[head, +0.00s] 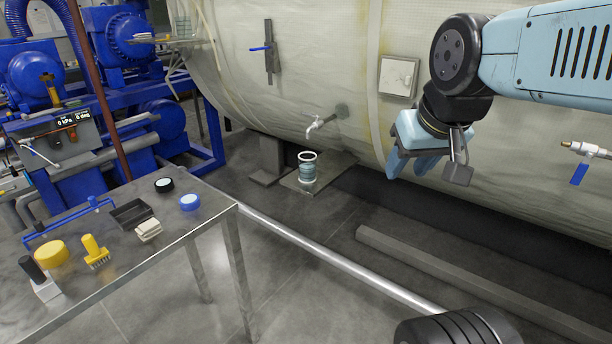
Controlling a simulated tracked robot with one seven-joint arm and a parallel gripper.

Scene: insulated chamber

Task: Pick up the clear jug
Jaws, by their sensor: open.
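The clear jug (307,171) stands upright on a low flat plate on the floor, below a tap (322,124) on the side of the big pale tank. It has a white rim and looks bluish-grey inside; whether it holds liquid I cannot tell. My gripper (408,170) hangs in the air to the right of the jug, fingers pointing down. It is open, empty and well apart from the jug.
A steel table (105,250) at left carries a yellow brush (95,251), a black tray (131,214) and small round items. A metal rail (330,258) and a grey beam (450,275) lie across the floor. The large tank (300,60) fills the back.

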